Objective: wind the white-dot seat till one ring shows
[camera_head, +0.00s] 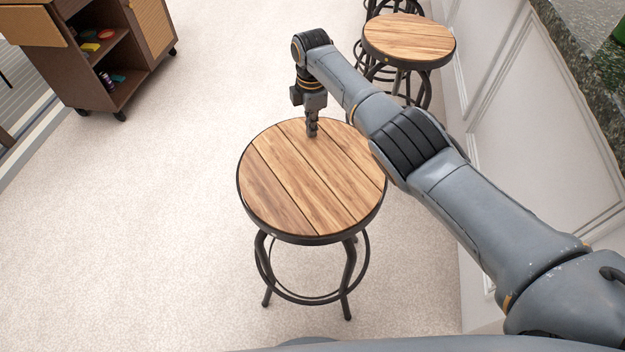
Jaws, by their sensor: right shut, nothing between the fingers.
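A round stool with a plank-topped wooden seat (300,190) and a dark metal rim stands in front of me. Its black legs and foot ring (312,298) show below the seat. I see no white dot on this seat from here. My right gripper (312,131) is shut and empty, pointing down at the far part of the seat. Whether its tips touch the wood I cannot tell. The screw under the seat and any rings on it are hidden by the seat. My left gripper is not in view.
A second wooden stool (408,40) stands behind, near the white panelled bar front (540,150). A dark stone counter edge (590,60) is at the upper right. A brown wheeled cart (100,55) with small items stands at the upper left. The pale carpet (130,220) at left is clear.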

